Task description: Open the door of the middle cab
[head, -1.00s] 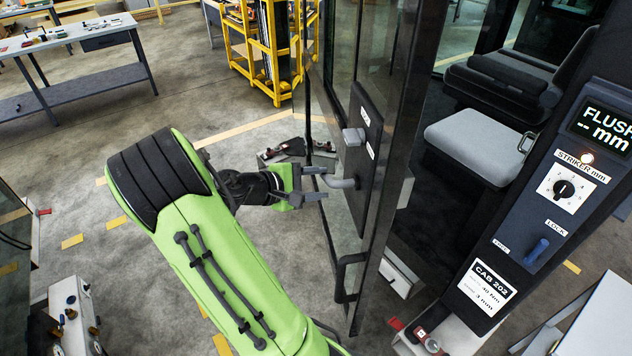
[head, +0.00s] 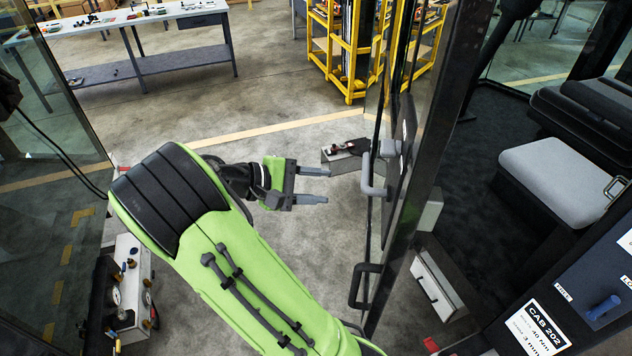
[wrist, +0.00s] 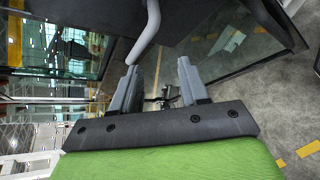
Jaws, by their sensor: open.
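The glass cab door (head: 403,185) has a dark frame and stands open, swung out from the cab, seen almost edge-on in the head view. Its grey lever handle (head: 372,187) sticks out to the left; a black loop pull (head: 362,285) sits lower. My gripper (head: 322,186) is open and empty, its fingers pointing right at the handle with a gap between. In the wrist view the handle (wrist: 148,35) shows beyond the left fingertip, not between the fingers (wrist: 157,75).
A grey seat (head: 560,175) is inside the cab. A small box (head: 345,153) stands on the floor behind the gripper. A yellow rack (head: 345,50) and a workbench (head: 150,50) are further back. A glass panel (head: 50,120) and a trolley (head: 130,285) stand at left.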

